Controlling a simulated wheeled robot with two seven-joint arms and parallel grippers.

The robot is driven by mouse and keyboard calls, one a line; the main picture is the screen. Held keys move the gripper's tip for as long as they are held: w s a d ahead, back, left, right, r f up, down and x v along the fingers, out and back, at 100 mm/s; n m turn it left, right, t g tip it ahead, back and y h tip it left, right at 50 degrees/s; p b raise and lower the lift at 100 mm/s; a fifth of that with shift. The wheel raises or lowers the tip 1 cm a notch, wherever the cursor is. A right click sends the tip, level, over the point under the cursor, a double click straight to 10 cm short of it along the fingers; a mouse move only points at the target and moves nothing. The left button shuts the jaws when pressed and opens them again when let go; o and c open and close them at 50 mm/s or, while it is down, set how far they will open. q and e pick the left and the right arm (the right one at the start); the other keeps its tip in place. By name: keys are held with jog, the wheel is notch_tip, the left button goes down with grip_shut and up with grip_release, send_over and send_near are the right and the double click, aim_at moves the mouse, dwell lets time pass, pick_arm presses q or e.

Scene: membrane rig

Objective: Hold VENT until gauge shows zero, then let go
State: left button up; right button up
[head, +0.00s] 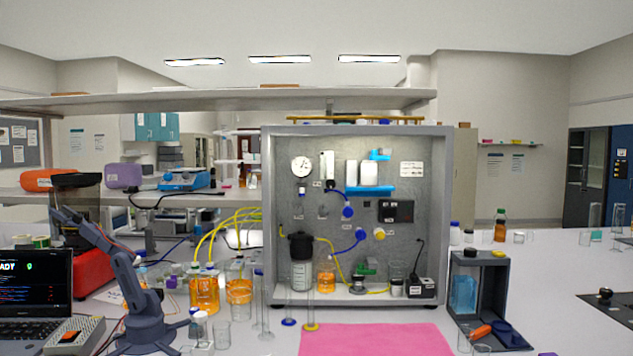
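The membrane rig is a grey framed panel (410,260) standing on the bench in the middle of the head view. A round white gauge (301,167) is at its upper left; its needle is too small to read. Two blue knobs, an upper one (347,212) and a lower one (361,235), sit mid-panel. A pale yellow knob (379,234) is beside the lower one. A black module (396,211) is to their right. The labels are too small to read, so I cannot tell which control is VENT. Neither of my grippers is in view.
A pink mat (375,341) lies before the rig. Orange-filled bottles (204,294) and glass cylinders stand to its left. A small blue-grey desktop arm (125,270) and a laptop (35,290) are farther left. A dark open-front box (490,285) stands right. The bench beyond it has free room.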

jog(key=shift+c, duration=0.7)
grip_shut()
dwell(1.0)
